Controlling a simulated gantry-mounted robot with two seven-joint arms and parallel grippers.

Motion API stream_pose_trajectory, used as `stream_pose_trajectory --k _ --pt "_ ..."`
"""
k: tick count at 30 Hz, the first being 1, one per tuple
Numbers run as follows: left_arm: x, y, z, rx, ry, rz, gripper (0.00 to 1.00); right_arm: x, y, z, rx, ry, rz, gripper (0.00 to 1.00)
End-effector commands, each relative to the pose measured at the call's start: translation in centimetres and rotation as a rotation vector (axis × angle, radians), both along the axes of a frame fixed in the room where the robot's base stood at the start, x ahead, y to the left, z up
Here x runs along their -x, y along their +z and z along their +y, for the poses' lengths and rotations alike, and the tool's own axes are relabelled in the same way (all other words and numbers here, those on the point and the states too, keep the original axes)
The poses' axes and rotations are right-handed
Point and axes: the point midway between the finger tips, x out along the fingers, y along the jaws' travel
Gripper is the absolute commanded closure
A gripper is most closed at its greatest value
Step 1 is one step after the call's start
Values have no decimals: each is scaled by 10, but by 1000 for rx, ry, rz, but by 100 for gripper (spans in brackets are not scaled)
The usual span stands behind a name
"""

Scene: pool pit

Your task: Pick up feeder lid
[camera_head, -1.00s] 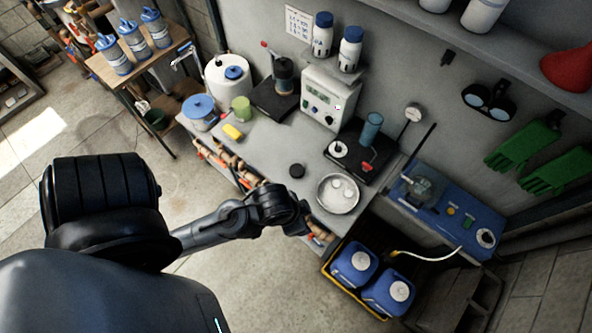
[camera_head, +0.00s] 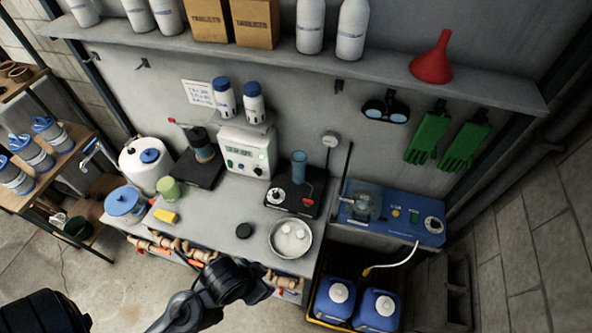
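I cannot tell for sure which item is the feeder lid. My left arm comes in from the bottom left. Its end, with the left gripper (camera_head: 268,286), is in front of the bench's front edge, below the pan; its fingers are not clear. My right gripper is not in view.
A yellow sponge (camera_head: 166,215) and green cup (camera_head: 168,188) stand on the bench's left. A control box (camera_head: 245,155) and a black stand with a blue cylinder (camera_head: 299,165) are at the back. Blue canisters (camera_head: 334,299) stand below right. A shelf (camera_head: 380,68) overhangs the bench.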

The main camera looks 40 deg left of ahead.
Motion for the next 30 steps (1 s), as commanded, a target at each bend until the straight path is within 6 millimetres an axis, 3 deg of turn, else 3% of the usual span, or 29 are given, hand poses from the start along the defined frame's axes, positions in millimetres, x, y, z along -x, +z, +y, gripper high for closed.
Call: stream_pose_trajectory --k 14,24,30 --pt "0 0 -1 5 4 0 34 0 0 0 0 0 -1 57" --pt "0 0 1 -4 -3 0 34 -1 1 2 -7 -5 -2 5" --pt "0 0 2 -7 -4 0 34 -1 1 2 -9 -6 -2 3"
